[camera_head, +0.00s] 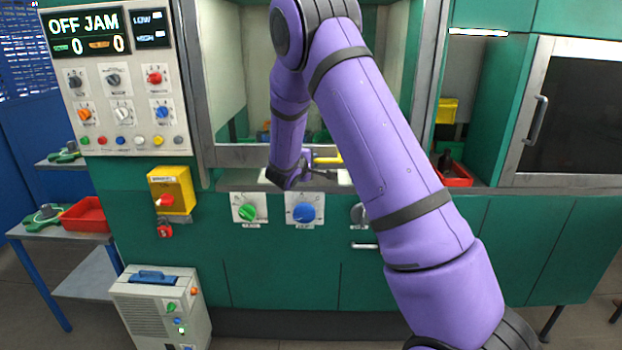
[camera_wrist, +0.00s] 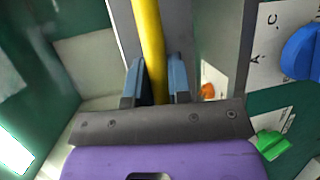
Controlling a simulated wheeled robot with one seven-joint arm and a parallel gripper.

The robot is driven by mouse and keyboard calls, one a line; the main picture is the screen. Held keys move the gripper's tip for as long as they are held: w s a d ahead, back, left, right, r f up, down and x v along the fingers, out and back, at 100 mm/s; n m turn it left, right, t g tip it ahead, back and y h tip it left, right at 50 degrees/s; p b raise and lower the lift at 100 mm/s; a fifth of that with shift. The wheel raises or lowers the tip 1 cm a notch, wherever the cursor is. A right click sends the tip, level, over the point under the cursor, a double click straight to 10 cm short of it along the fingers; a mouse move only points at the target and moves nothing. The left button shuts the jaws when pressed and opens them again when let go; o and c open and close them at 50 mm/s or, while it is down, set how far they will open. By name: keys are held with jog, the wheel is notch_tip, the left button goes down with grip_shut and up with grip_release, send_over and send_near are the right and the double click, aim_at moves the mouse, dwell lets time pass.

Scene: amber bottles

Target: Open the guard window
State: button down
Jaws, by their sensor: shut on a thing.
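The guard window (camera_head: 238,155) is the grey-framed pane in the middle of the green machine. Its bottom rail sits low in the opening, close above the sill. A yellow handle (camera_head: 328,160) is on the rail, partly hidden by my arm. In the wrist view the yellow bar (camera_wrist: 148,30) runs between the two blue-grey fingers of my gripper (camera_wrist: 153,82). My gripper (camera_head: 312,168) is shut on this handle, and it looks small and partly hidden in the head view.
A control panel (camera_head: 120,85) reading "OFF JAM" is at left. Green (camera_head: 247,212) and blue (camera_head: 304,213) knobs sit below the window. A yellow switch box (camera_head: 172,190) is left of them. A dark-glazed door (camera_head: 575,110) is at right. A grey unit (camera_head: 160,305) stands on the floor.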

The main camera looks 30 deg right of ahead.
notch_tip(320, 180, up, 43)
jog(key=shift+f, duration=0.15)
jog(key=c, duration=1.1)
grip_release()
jog(key=shift+a, duration=0.1)
jog(key=v, duration=1)
jog(key=shift+s+a, duration=0.15)
jog(key=shift+a, duration=0.15)
jog(key=s+a+f+m+g+y, duration=0.1)
jog(key=s+a+f+m+y, duration=0.1)
jog(key=s+f, duration=0.6)
jog(key=s+a+f+m+g+y, duration=0.1)
jog(key=s+a+f+m+y, duration=0.2)
jog(key=s+f, duration=0.6)
jog(key=s+a+f+m+g+y, duration=0.1)
jog(key=s+a+f+y, duration=0.4)
jog(key=s, duration=1.6)
jog(key=shift+s+a+f+m+y, duration=0.15)
jog(key=shift+f+m+y, duration=0.1)
jog(key=shift+f+y, duration=0.4)
jog(key=shift+s+d+f+m+y, duration=0.15)
jog(key=shift+f+m+y, duration=0.2)
jog(key=shift+f, duration=0.4)
jog(key=shift+s+a+f+m+y, duration=0.1)
jog(key=shift+a+f+m+y, duration=0.1)
jog(key=shift+f+y, duration=0.45)
